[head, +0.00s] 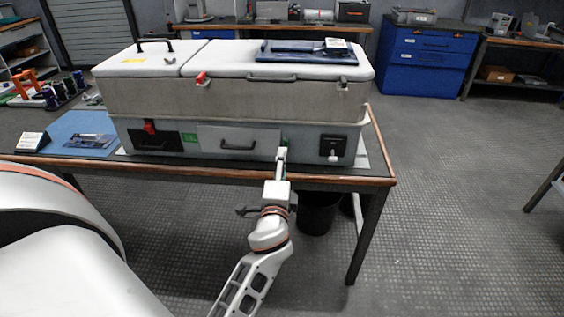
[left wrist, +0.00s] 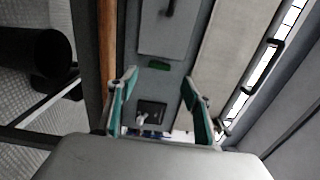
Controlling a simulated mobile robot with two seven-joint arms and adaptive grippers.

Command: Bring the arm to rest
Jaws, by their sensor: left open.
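My left gripper (head: 282,158) is in front of the capacitor bank (head: 235,98), near its lower front panel and right of the drawer handle. In the left wrist view the same gripper (left wrist: 160,82) shows two green-padded fingers spread apart with nothing between them. Beyond them are a black switch plate (left wrist: 152,113) with a light lever and a green label (left wrist: 158,66). The switch plate also shows in the head view (head: 333,147), right of the gripper. I cannot tell whether the fingertips touch the panel. My right gripper is out of view.
The bank stands on a wood-edged table (head: 385,180). A blue mat (head: 62,130) with a small sign (head: 32,141) lies at its left end. A dark bin (head: 318,213) stands under the table. The floor to the right is open, with blue cabinets (head: 425,58) behind.

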